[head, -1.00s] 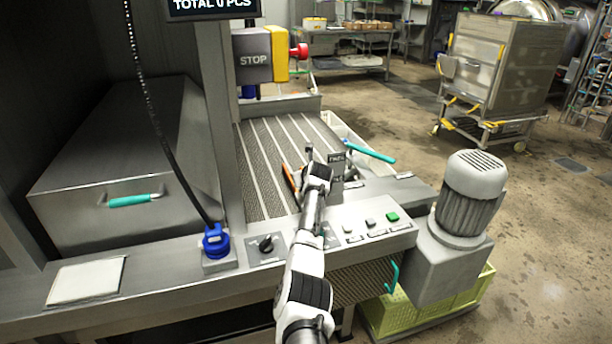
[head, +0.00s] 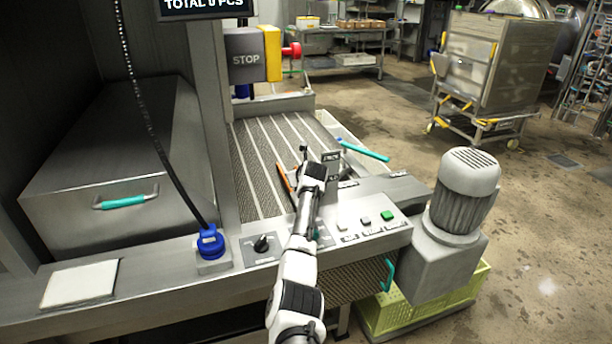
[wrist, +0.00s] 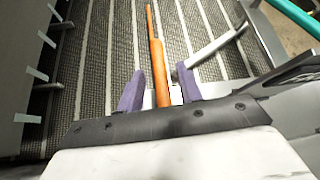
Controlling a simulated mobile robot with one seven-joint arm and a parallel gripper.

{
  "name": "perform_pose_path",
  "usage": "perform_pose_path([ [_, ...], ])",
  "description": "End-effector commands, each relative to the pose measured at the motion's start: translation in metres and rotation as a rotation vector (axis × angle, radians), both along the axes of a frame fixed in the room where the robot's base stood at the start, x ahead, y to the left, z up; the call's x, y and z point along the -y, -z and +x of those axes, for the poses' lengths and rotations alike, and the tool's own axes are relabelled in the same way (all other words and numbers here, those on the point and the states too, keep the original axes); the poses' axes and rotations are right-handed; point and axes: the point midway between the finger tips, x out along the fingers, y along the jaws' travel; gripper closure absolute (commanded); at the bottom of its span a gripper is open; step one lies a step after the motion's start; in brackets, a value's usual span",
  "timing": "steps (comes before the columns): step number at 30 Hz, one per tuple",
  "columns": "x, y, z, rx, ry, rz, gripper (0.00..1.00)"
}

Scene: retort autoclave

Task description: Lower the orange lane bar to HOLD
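The orange lane bar (wrist: 159,75) runs away from my gripper over the grey ribbed conveyor in the wrist view. Its near end passes between the two purple fingers of my gripper (wrist: 160,92). The fingers stand apart, with visible gaps on both sides of the bar. In the head view a short part of the orange bar (head: 284,178) shows just left of my gripper (head: 304,160), and my arm hides the rest. A small sign plate (head: 331,165) stands right of my gripper; I cannot read a HOLD mark on it.
A metal lever with a teal grip (head: 364,150) lies right of the conveyor (head: 262,165). A control panel (head: 360,228) with buttons is at the front, beside a grey motor (head: 467,190). A STOP box (head: 246,58) stands at the back left.

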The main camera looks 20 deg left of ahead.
Motion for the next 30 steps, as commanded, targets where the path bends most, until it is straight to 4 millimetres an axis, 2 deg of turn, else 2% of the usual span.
perform_pose_path([
  [11,0.017,-0.022,-0.034,0.002,0.001,-0.001,0.64],
  [24,0.041,-0.056,-0.081,0.002,0.001,-0.001,0.64],
  [30,0.046,-0.065,-0.092,0.0,0.0,-0.001,0.64],
])
